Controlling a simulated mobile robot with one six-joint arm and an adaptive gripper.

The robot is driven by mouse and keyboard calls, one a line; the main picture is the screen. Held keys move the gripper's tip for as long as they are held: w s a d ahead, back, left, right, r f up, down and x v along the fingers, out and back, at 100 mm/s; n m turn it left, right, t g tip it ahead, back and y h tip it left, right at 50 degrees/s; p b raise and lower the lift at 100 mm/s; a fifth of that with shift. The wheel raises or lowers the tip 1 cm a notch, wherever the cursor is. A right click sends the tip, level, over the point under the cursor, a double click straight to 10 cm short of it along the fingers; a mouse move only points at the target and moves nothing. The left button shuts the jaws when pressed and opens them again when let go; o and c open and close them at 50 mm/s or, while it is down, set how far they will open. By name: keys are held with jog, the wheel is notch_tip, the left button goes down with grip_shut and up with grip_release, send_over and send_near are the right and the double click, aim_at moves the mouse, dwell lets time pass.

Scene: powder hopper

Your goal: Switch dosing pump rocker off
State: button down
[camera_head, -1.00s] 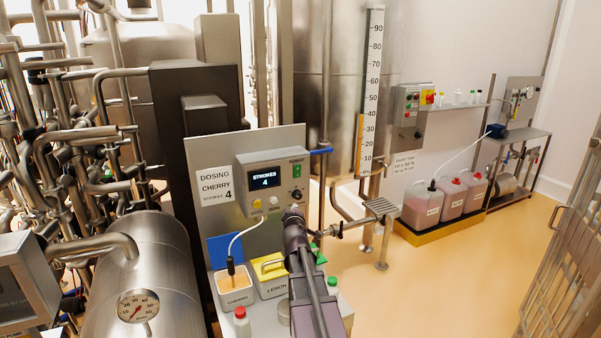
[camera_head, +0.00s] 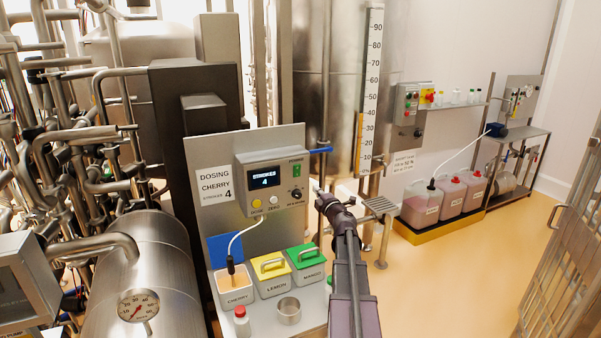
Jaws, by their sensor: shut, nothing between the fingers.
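The dosing pump (camera_head: 270,196) is a grey box on an upright panel. A yellow button (camera_head: 257,204) and a white button (camera_head: 273,201) are below the display. My gripper (camera_head: 318,189) is shut and empty, to the right of the pump and apart from it. My arm reaches up from the bottom of the view.
Below the pump stand an open cherry container (camera_head: 235,292) with a tube, a yellow-lidded lemon container (camera_head: 272,283), a green-lidded mango container (camera_head: 307,267), a steel cup (camera_head: 289,312) and a red-capped bottle (camera_head: 242,322). A blue valve handle (camera_head: 320,150) is behind my gripper.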

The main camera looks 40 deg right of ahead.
aim_at(298, 167)
jog(key=p+x, duration=0.1)
jog(key=x, duration=1.2)
jog(key=shift+w+d+p, duration=0.25)
jog(key=shift+p, duration=0.1)
jog(key=shift+w, duration=0.2)
jog(key=shift+w+d+r, duration=0.1)
jog(key=shift+w+r, duration=0.1)
jog(key=shift+w, duration=0.15)
jog(key=shift+s, duration=0.1)
